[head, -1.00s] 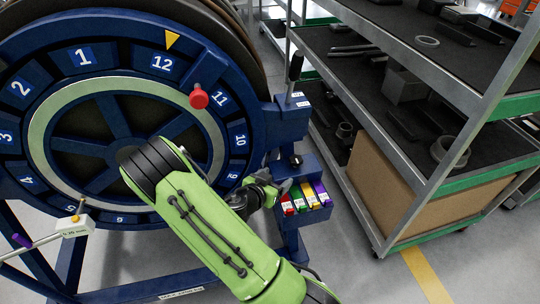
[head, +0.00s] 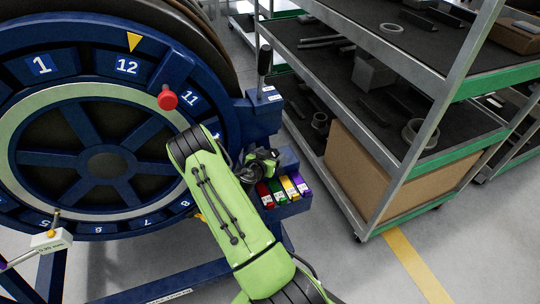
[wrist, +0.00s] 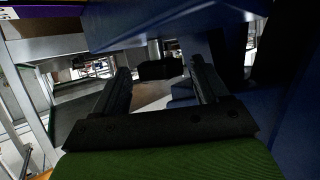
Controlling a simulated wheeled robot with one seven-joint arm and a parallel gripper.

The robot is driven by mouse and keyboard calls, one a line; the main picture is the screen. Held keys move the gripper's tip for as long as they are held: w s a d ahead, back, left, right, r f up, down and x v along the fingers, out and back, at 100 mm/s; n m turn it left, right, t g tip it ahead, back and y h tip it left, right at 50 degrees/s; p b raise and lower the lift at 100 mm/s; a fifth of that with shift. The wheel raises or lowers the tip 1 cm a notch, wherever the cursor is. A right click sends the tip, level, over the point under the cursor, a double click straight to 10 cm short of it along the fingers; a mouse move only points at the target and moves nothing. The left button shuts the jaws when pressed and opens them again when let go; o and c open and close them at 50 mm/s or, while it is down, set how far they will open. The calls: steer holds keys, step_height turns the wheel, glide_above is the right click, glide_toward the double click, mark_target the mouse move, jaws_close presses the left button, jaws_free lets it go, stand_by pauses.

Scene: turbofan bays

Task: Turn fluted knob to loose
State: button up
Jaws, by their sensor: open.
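A dark, blocky piece (wrist: 160,68) shows between my open fingers in the wrist view, just below a blue panel. It looks like the fluted knob, but it is too dark to make out flutes or any mark. In the head view my gripper (head: 266,158) is at the blue bracket (head: 288,158) right of the big wheel, and it hides the knob's place there. My gripper (wrist: 160,82) is open, with one finger on each side of the dark piece. I cannot tell whether they touch it.
The blue wheel with numbered plates and a red knob (head: 167,100) stands at left. A black-handled lever (head: 264,62) rises above the bracket. Coloured blocks (head: 283,190) sit just below my gripper. A shelf cart (head: 385,150) stands at right, with clear floor between.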

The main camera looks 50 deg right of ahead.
steer(key=c, duration=1)
